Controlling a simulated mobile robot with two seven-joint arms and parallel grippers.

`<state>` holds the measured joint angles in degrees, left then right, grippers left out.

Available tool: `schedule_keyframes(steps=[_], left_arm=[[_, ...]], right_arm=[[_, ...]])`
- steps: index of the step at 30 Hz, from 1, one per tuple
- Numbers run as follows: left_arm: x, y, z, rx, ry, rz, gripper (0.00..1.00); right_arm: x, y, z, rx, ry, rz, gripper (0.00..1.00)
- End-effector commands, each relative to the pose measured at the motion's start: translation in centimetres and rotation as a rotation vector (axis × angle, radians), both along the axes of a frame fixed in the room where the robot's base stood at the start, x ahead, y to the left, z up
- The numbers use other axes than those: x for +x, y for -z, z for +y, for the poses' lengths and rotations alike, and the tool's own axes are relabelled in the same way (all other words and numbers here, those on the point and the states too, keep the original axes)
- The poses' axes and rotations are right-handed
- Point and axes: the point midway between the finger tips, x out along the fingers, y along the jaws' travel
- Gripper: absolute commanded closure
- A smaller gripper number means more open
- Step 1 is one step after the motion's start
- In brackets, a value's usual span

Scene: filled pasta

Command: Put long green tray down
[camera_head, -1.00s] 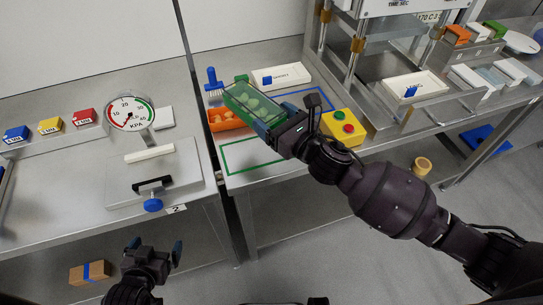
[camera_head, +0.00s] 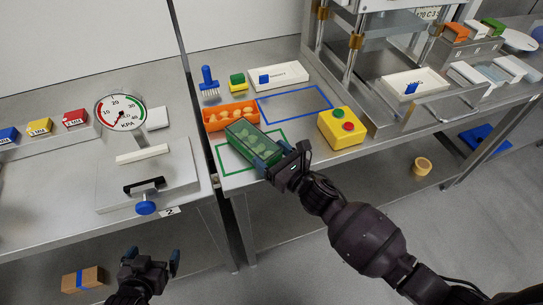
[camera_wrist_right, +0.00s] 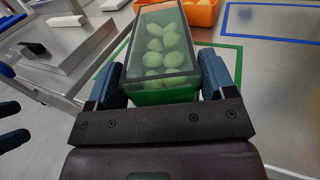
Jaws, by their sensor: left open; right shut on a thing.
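The long green tray (camera_head: 250,140) has a clear cover and several pale green pieces inside. My right gripper (camera_head: 275,162) is shut on its near end, one finger on each side. The tray also shows between the fingers in the right wrist view (camera_wrist_right: 160,50). It is over the green outline (camera_head: 228,158) on the metal table; I cannot tell whether it touches the table. My left gripper (camera_head: 150,262) is open and empty, low in front of the left table.
A blue outline (camera_head: 296,103) on the right is empty. A yellow box with red and green buttons (camera_head: 342,127) stands to the right. A pressure gauge (camera_head: 121,108) is on the left table.

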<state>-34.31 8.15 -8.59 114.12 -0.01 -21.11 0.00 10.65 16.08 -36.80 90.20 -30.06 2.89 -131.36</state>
Motion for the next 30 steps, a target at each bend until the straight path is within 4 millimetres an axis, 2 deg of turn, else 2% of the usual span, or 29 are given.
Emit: schedule_keyframes(steps=[12,13,17,28,30], left_arm=[[-0.33,0.56,0.05,0.000,-0.002,0.008,0.00],[-0.36,0.58,0.05,0.000,-0.002,0.009,0.00],[-0.39,0.57,0.06,0.000,-0.002,0.010,0.00],[-0.28,0.05,0.05,0.000,-0.002,0.007,0.00],[-0.25,0.14,0.05,0.000,-0.002,0.006,0.00]], right_arm=[[0.03,0.34,0.03,0.001,0.000,-0.002,0.54],[0.01,0.41,0.00,0.000,0.000,-0.001,0.22],[0.02,0.30,0.01,0.000,0.000,-0.001,0.02],[-0.03,-0.19,-0.04,0.000,0.000,-0.001,0.00],[-0.74,0.07,-0.69,-0.001,0.001,-0.001,0.00]])
